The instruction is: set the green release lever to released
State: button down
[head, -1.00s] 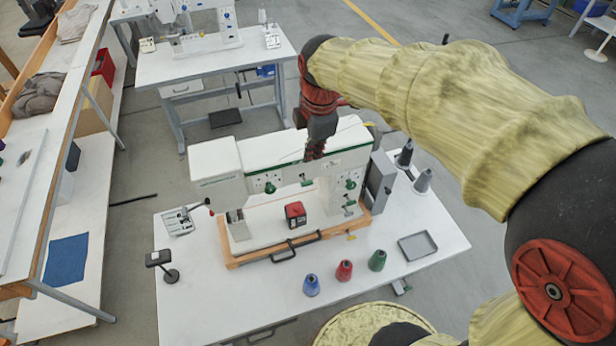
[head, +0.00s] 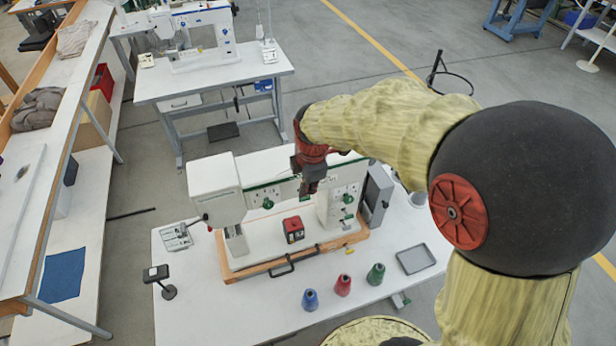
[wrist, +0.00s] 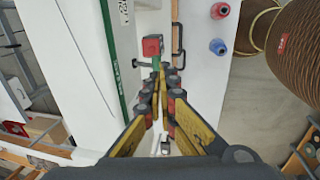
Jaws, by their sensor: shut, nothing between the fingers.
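My gripper (head: 309,190) is in front of the press body, between these two parts and above the red block, and hides part of the front. In the wrist view my gripper (wrist: 166,68) is shut and empty, its fingertips together just below the red and green block (wrist: 152,46) in the picture.
The red block (head: 293,229) sits on the press bed, which has a wooden edge and a dark handle (head: 281,270) in front. A grey tray (head: 415,259) lies at right.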

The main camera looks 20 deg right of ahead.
aim_at(306, 199)
jog(key=shift+w+f, duration=0.2)
jog(key=shift+f, duration=0.65)
jog(key=shift+w+f, duration=0.2)
jog(key=shift+f, duration=0.65)
jog(key=shift+f, duration=0.15)
jog(key=shift+s+f+t+b, duration=0.1)
jog(key=shift+s+t+b, duration=0.15)
jog(key=shift+b, duration=0.45)
